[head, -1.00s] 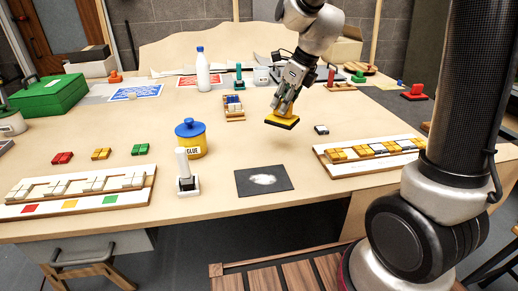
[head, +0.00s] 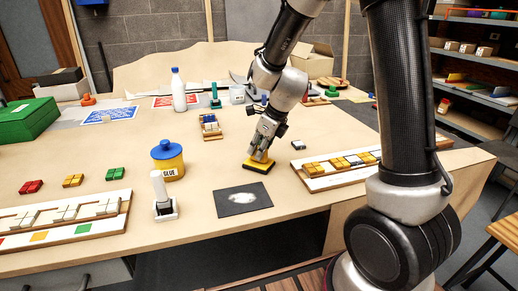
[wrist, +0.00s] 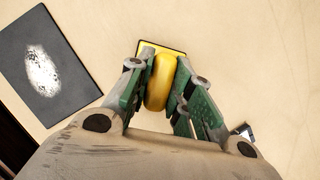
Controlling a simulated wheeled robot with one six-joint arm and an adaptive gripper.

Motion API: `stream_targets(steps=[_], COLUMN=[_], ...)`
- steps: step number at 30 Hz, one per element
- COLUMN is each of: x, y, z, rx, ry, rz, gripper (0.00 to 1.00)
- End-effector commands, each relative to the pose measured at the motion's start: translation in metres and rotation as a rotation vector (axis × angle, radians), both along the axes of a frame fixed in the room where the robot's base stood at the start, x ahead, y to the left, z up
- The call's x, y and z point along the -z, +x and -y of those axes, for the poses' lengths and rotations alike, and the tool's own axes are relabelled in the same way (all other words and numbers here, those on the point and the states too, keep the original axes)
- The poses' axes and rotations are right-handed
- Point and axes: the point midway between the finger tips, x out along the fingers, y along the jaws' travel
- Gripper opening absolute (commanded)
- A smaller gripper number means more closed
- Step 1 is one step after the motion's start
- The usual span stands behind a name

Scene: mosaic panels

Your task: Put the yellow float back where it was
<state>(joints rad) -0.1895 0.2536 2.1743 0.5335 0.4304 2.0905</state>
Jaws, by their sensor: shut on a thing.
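The yellow float (head: 258,165) has a yellow top over a dark base. In the head view it is at or just above the table, right of the glue pot and behind the dark mat; I cannot tell whether its base touches the wood. My gripper (head: 259,154) is shut on the float's handle from above. In the wrist view the yellow handle (wrist: 160,82) sits between the green-padded fingers of my gripper (wrist: 161,88). Much of the float's base is hidden by the fingers and palm.
A dark mat with a whitish patch (head: 243,198) lies in front of the float. A blue-lidded glue pot (head: 168,160) and a white-handled tool (head: 163,196) stand to the left. A panel with yellow tiles (head: 318,167) lies to the right.

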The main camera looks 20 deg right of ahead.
Motion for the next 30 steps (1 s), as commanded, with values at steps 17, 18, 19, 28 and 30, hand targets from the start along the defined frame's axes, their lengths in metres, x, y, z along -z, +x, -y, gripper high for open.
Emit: stream_targets(steps=[17,18,19,28,30], x=[-0.003,-0.007,-0.011,-0.072,-0.085], y=[0.0,-0.001,-0.002,-0.02,-0.024], z=[0.0,0.001,0.002,0.02,0.024], rx=[-0.001,0.0,0.0,0.001,0.001], ry=[0.0,0.001,0.001,0.002,0.0], rz=[0.002,0.002,0.003,0.004,0.004], gripper=[0.43,0.43,0.43,0.43,0.43])
